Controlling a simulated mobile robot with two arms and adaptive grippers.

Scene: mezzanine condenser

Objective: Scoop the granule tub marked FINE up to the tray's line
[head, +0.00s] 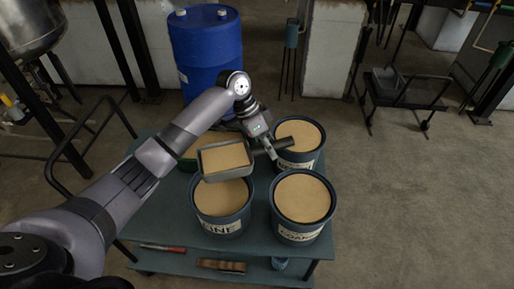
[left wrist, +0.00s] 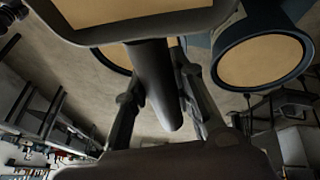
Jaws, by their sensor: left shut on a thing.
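My left gripper (head: 266,143) is shut on the dark round handle (head: 300,143) of a scoop. The scoop's rectangular grey pan (head: 224,174) holds tan granules, roughly level in the head view. No line on it can be made out. The pan is over the back part of a dark blue tub marked FINE (head: 222,228), which is full of tan granules; the gap between them is unclear. In the left wrist view the handle (left wrist: 155,85) runs between the fingers, with the pan's rim (left wrist: 85,38) at the top. My right gripper is not in view.
A tub whose label reads as COARSE (head: 302,205) stands right of FINE. A blue drum (head: 206,50) is behind.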

